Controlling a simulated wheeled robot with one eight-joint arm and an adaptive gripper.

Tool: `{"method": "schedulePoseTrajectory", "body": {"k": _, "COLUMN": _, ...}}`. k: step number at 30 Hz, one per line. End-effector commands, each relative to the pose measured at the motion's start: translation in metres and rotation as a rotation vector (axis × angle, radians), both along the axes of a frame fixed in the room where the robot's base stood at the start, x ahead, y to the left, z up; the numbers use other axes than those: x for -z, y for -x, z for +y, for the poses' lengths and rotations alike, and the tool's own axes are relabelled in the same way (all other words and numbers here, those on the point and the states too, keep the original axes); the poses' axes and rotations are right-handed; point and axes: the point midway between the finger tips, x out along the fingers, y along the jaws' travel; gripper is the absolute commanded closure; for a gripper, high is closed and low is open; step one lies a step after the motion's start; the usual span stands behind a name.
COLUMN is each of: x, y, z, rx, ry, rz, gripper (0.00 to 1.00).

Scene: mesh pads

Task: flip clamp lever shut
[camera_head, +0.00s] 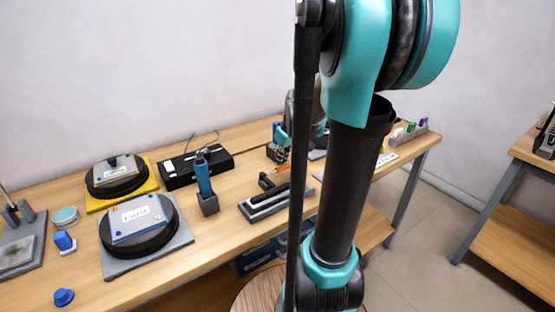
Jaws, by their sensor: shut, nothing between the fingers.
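A dark grey fixture (268,201) lies on the workbench, left of my arm. A small black part (266,181) sticks up at its back, with a thin orange piece (276,169) beside it. These may be the clamp and its lever, but they are too small to be sure or to tell the lever's angle. My gripper (278,153), dark with teal behind it, is shut and empty just behind the orange piece. I cannot tell whether they touch. My own arm hides the bench to the right of the fixture.
The wooden workbench (80,255) carries a blue tool in a grey holder (205,186), a black box (190,168), and two round black fixtures on a grey plate (178,248) and a yellow plate (151,168). Another table (520,220) stands at the right.

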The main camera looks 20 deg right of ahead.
Motion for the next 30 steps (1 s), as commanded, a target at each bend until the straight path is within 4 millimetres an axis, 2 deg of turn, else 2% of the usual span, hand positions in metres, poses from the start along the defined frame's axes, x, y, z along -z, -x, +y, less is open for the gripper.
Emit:
{"method": "schedulePoseTrajectory", "body": {"k": 23, "x": 0.001, "y": 0.006, "z": -0.003, "rx": -0.003, "ry": 0.002, "rz": 0.004, "gripper": 1.0}}
{"method": "schedulePoseTrajectory", "body": {"k": 30, "x": 0.001, "y": -0.011, "z": 0.003, "rx": -0.002, "ry": 0.001, "rz": 0.002, "gripper": 1.0}}
